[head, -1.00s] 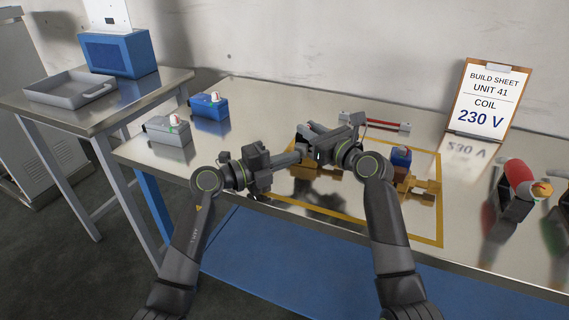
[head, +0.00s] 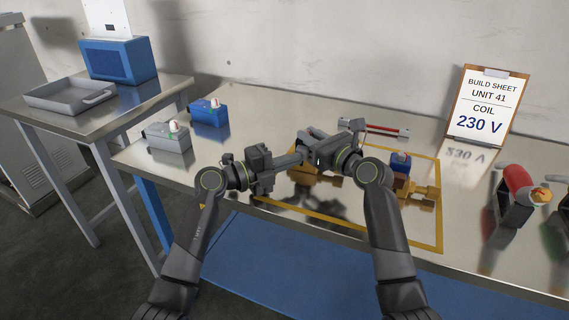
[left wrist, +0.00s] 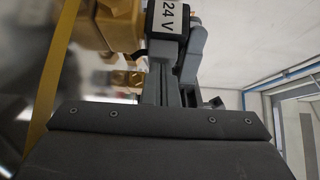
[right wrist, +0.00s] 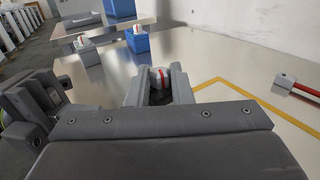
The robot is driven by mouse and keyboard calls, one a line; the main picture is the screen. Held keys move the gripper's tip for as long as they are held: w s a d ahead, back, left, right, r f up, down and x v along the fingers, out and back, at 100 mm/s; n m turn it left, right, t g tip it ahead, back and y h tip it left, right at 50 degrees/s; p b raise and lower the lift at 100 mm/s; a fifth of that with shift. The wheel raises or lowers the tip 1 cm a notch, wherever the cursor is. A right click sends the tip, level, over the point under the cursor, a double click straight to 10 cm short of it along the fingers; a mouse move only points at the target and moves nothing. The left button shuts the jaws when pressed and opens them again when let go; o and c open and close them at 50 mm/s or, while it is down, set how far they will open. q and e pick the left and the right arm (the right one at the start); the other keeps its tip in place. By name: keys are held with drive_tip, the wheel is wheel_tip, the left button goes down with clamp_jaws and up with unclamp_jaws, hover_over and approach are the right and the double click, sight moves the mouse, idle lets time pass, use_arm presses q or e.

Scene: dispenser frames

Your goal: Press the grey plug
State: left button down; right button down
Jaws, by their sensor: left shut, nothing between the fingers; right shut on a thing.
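A grey block (head: 168,138) with a white-and-red top sits at the left of the bench; I cannot tell whether it is the grey plug. My left gripper (head: 300,158) is shut and empty, pointing right, close to a dark block labelled "24 V" (left wrist: 167,18); contact is unclear. Brass valve bodies show behind that block (left wrist: 120,25). My right gripper (right wrist: 158,88) is shut on a round white thing with a red stripe (right wrist: 160,76). Its lower part is hidden between the fingers. In the head view both grippers meet over the near brass body (head: 315,173).
A blue block (head: 209,113) with a similar top stands behind the grey one. A brass body (head: 417,189) carries a blue coil (head: 401,160) at right. A build sheet (head: 488,108) reads "COIL 230 V". A red-handled tool (head: 517,178) lies far right. A yellow outline (head: 440,215) marks the work area.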

use_arm(q)
drive_tip(key=shift+s, duration=0.3)
use_arm(e)
drive_tip(key=shift+s+a+f, duration=0.1)
drive_tip(key=shift+s+a, duration=0.05)
drive_tip(key=shift+a, duration=0.05)
use_arm(q)
drive_tip(key=s, duration=0.2)
drive_tip(key=s+a, duration=0.1)
drive_tip(key=shift+s+a, duration=0.15)
drive_tip(key=shift+s, duration=0.2)
drive_tip(key=v, duration=0.9)
drive_tip(key=shift+a, duration=0.25)
use_arm(e)
drive_tip(key=shift+d, duration=0.1)
use_arm(q)
drive_tip(key=shift+f, duration=0.1)
use_arm(e)
drive_tip(key=c, duration=1.2)
unclamp_jaws()
